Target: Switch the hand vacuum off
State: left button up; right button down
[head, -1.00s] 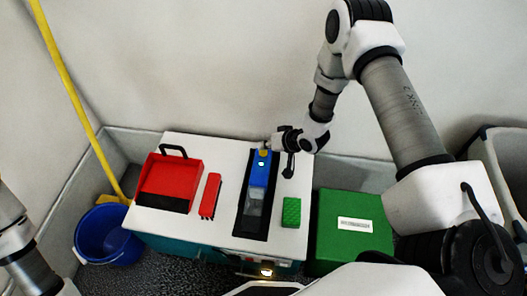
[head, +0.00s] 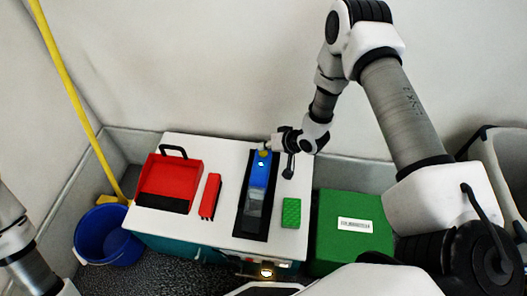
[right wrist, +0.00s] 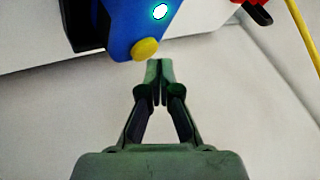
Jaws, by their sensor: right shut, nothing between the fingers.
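The blue hand vacuum (head: 259,176) lies on a black mat (head: 244,217) on the white cabinet top, its clear grey nozzle end towards me. A yellow button (head: 264,153) is at its far end, with a lit pale cyan light (head: 261,163) beside it. My right gripper (head: 268,146) is shut and empty at the far end of the vacuum. In the right wrist view the closed fingertips (right wrist: 160,66) are just beside the yellow button (right wrist: 146,49); I cannot tell whether they touch. The light (right wrist: 160,12) also glows there. My left gripper is out of view.
A red dustpan (head: 170,180) and a red brush (head: 210,196) lie left of the vacuum. A green sponge (head: 291,212) lies to its right. A green box (head: 350,250) stands right of the cabinet, a blue bucket (head: 108,235) left. The wall is close behind.

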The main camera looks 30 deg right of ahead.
aim_at(265, 153)
jog(key=shift+f, duration=0.5)
jog(key=shift+r, duration=0.6)
jog(key=shift+r+p, duration=0.1)
jog(key=shift+p, duration=0.3)
notch_tip(265, 153, up, 6)
jog(key=p, duration=0.5)
